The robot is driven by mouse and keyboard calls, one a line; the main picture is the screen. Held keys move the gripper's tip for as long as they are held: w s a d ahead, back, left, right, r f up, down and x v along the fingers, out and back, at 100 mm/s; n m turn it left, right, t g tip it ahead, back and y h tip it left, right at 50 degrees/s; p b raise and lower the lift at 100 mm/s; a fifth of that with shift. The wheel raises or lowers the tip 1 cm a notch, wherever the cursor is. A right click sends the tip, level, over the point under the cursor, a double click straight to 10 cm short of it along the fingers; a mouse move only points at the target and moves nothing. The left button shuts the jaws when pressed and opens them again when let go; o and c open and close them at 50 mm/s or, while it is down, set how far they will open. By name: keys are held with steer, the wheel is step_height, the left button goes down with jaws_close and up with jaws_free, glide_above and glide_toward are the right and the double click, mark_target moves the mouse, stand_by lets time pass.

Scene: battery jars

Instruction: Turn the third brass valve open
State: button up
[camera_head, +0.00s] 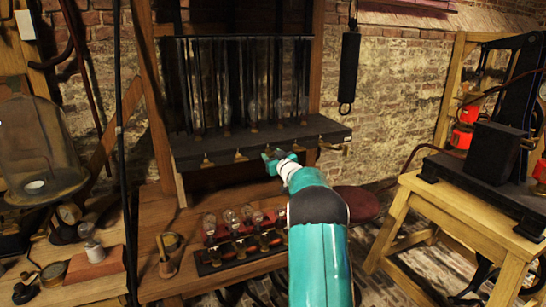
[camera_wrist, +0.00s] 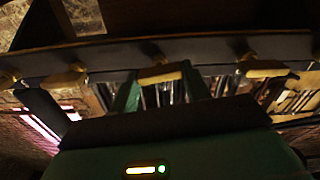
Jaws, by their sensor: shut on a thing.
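A dark shelf (camera_head: 190,150) carries several brass valves in a row along its front edge. The first brass valve (camera_head: 206,161) and second brass valve (camera_head: 240,156) show left of my gripper (camera_head: 279,158), and the last one (camera_head: 330,147) shows to its right. The third brass valve (camera_wrist: 158,74) is in the middle of the row in the wrist view, its handle lying across between the two green fingers. My gripper also shows there (camera_wrist: 160,90), shut on that handle. In the head view the gripper hides this valve.
Tall glass jars (camera_head: 255,85) stand on the shelf above the valves. Several bulbs (camera_head: 248,213) sit on a board (camera_head: 207,268) on the wooden bench below. A wooden stand (camera_head: 450,205) with a black machine is at the right. A black cylinder (camera_head: 349,62) hangs on the wall.

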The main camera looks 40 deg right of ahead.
steer(key=n, duration=0.4)
steer(key=shift+a, duration=0.1)
steer(key=n, duration=0.4)
steer(key=shift+f, duration=0.1)
steer(key=n, duration=0.5)
steer(key=shift+w, duration=0.1)
steer(key=shift+n, duration=1.5)
steer(key=o, duration=1)
steer(key=v, duration=1.4)
